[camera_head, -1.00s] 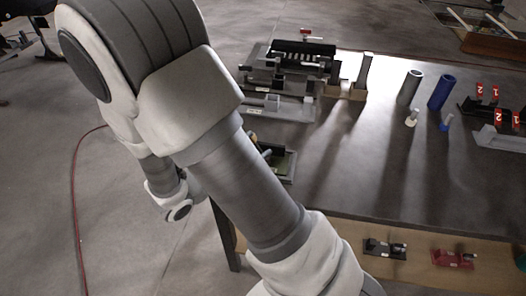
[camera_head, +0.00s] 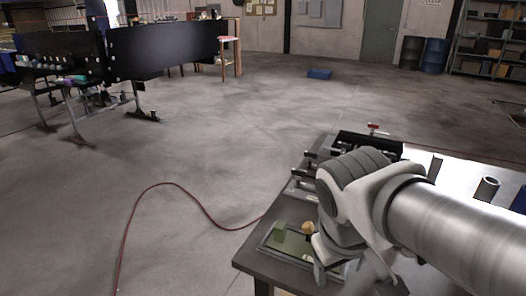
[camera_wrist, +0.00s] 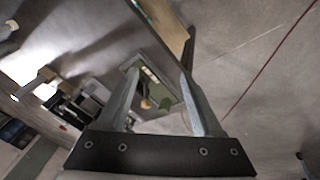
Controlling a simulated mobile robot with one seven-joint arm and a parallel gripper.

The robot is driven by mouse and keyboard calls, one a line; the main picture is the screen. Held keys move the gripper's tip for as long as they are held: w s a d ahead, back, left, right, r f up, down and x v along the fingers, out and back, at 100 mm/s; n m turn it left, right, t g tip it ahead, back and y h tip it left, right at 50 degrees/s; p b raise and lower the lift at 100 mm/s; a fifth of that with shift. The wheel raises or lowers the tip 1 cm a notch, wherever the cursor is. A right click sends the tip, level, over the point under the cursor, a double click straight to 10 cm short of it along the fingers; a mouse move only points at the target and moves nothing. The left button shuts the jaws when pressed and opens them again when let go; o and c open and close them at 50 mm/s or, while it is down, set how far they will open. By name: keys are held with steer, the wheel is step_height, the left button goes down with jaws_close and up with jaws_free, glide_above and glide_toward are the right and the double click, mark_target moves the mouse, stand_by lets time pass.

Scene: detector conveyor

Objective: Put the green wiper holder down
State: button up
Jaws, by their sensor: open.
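A shallow tray with a green floor (camera_head: 290,248) lies on the near left corner of the dark table. A small green block (camera_head: 279,231), which may be the green wiper holder, stands in the tray beside a tan rounded piece (camera_head: 308,228). In the wrist view the tray (camera_wrist: 180,119) shows beyond and between my fingers, with the green block (camera_wrist: 171,103) in it. My gripper (camera_wrist: 158,75) is open, with nothing seen held between its fingers. In the head view my arm hides the fingers and part of the tray.
The dark table (camera_head: 246,262) also carries a black fixture (camera_head: 368,145) and a grey tube (camera_head: 487,189) farther back. A red cable (camera_head: 150,189) runs over the floor to the table. A black conveyor (camera_head: 165,48) stands back left. The floor between is mostly clear.

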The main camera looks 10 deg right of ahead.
steer(key=r+t, duration=0.1)
steer(key=a+r+m+t+y, duration=0.1)
steer(key=a+r+m+y, duration=0.1)
steer(key=r, duration=0.1)
steer(key=shift+w+a+t, duration=0.15)
steer(key=shift+a+t, duration=0.1)
steer(key=shift+t, duration=0.15)
